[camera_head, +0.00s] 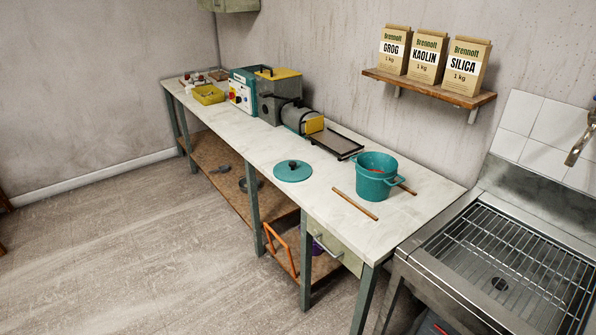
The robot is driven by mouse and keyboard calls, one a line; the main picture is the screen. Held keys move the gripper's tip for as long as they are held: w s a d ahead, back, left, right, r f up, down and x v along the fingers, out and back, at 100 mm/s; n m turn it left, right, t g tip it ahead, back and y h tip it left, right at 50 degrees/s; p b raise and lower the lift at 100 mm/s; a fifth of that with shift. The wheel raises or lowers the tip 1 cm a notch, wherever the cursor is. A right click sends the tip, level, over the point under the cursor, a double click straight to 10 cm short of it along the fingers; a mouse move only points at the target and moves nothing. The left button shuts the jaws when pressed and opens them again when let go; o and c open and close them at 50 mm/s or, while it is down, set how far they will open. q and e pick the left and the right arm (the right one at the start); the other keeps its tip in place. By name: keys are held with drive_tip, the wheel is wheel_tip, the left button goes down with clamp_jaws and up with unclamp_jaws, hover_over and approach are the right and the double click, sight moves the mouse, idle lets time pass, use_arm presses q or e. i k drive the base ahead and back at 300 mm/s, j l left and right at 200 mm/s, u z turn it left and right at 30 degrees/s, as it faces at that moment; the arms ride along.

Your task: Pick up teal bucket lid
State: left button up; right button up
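The teal bucket lid (293,172) is a round, flat disc with a dark knob on top. It lies flat on the pale worktop (240,141), near the front edge. Neither of my grippers shows in the head view.
A wooden stick (354,204) lies in front of the bucket. A dark tray (336,144) and a machine (271,97) stand behind the lid. A metal sink (500,270) is at the right. Paper bags (428,55) stand on a wall shelf (428,86). Open floor lies in front.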

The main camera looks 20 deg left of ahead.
sight(291, 170)
drive_tip(key=i+j+z, duration=0.2)
drive_tip(key=z, duration=0.2)
drive_tip(key=i+j+z, duration=0.2)
drive_tip(key=j+z, duration=0.2)
